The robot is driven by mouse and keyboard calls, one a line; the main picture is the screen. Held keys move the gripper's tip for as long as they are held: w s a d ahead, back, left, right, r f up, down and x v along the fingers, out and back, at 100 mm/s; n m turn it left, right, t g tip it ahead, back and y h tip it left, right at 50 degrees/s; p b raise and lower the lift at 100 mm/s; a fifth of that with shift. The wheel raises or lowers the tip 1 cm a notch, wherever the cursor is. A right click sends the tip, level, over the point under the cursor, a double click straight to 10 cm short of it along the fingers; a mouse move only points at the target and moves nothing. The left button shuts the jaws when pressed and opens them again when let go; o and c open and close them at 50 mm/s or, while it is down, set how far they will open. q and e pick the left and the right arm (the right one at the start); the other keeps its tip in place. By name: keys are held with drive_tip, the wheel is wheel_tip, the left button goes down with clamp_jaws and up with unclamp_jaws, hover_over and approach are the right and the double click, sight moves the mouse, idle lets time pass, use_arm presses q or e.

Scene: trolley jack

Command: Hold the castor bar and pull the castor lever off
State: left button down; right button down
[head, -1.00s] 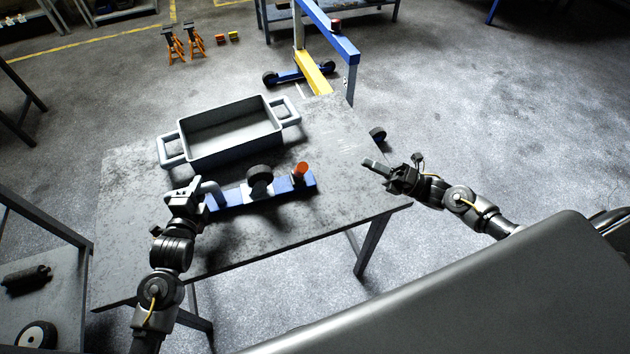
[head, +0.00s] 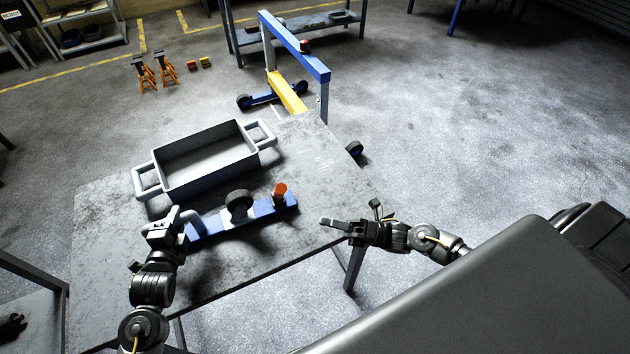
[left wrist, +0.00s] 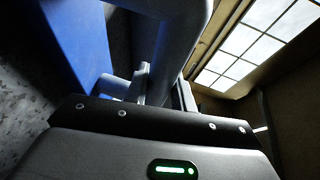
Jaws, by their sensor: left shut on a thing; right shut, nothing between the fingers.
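The castor bar (head: 215,225) is a blue bar lying on the table, with a black wheel (head: 238,204) at its middle. A short orange-red piece, which looks like the castor lever (head: 280,190), stands up near its right end. A grey curved handle (head: 196,221) is at its left end. My left gripper (head: 172,219) is shut on this handle. In the left wrist view the grey handle (left wrist: 172,50) runs between the fingers beside the blue bar (left wrist: 78,40). My right gripper (head: 326,222) is shut and empty, apart from the bar, right of and nearer than its right end.
A grey tray (head: 207,190) with two handles stands on the table (head: 110,215) behind the bar. The table's near edge runs under my right gripper. A blue and yellow hoist (head: 288,92) stands on the floor beyond. Bare tabletop lies right of the tray.

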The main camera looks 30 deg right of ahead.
drive_tip(key=w+a+r, duration=0.4)
drive_tip(key=w+a, duration=0.2)
drive_tip(key=w, duration=0.1)
drive_tip(key=shift+a, duration=0.2)
drive_tip(key=shift+w+r, duration=0.1)
drive_tip(key=shift+w, duration=0.05)
use_arm(q)
drive_tip(key=shift+f, duration=0.1)
drive_tip(key=shift+s, duration=0.1)
use_arm(e)
drive_tip(key=w+r+m+h, duration=0.1)
drive_tip(key=w+r+m, duration=0.1)
drive_tip(key=w, duration=0.3)
drive_tip(key=w+r+m+g+h, duration=0.1)
drive_tip(key=w+m+h, duration=0.1)
drive_tip(key=w+m, duration=0.2)
drive_tip(key=shift+w+d+r, duration=0.25)
drive_tip(key=shift+w+r, duration=0.1)
drive_tip(key=shift+w, duration=0.55)
